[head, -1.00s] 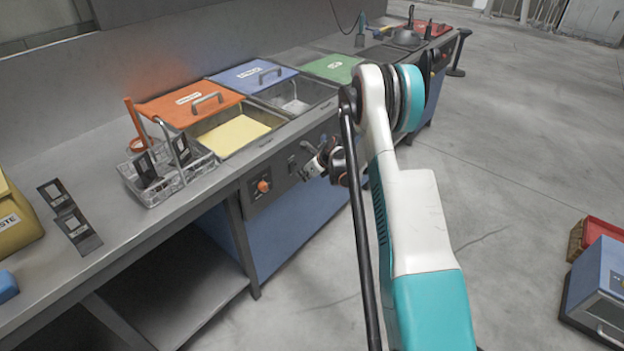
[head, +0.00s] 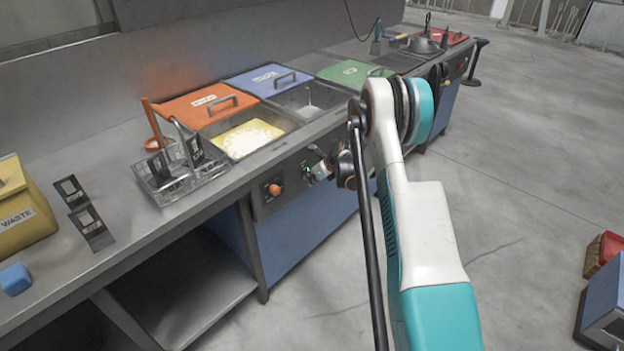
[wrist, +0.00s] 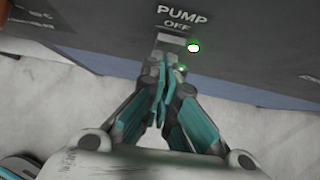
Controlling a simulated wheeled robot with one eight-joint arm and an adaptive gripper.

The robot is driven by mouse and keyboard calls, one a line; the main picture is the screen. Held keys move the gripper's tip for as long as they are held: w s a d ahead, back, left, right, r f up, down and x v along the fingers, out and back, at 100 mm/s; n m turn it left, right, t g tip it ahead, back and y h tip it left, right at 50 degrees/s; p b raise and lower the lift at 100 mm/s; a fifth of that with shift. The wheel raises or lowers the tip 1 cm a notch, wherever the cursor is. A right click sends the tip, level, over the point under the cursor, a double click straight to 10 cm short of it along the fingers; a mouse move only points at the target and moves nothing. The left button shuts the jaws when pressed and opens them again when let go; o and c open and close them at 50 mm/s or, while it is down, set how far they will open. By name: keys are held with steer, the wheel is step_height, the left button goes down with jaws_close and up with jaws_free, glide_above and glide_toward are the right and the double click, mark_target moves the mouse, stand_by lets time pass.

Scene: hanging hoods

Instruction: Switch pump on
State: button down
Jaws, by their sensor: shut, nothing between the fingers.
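The pump switch (wrist: 172,40) is on the dark front panel (wrist: 100,40), under the label PUMP and beside the word OFF, in the wrist view. A round green lamp (wrist: 194,47) glows right beside it, with a smaller green glow below. My gripper (wrist: 163,62) is shut and empty, its fingertips just below the switch; I cannot tell whether they touch it. The fingers hide the lower part of the switch area. In the head view my gripper (head: 311,172) is at the panel, and a small green light shows there. The yellow bath (head: 246,138) has a white, churned surface.
An orange knob (head: 275,189) is on the panel left of my gripper. A wire basket (head: 180,180) stands on the counter by the bath. Orange (head: 190,105), blue (head: 262,80) and green (head: 350,72) lids lie behind.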

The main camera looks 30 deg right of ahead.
steer(key=shift+r, duration=0.15)
steer(key=shift+r+p, duration=0.3)
steer(key=shift+r, duration=0.4)
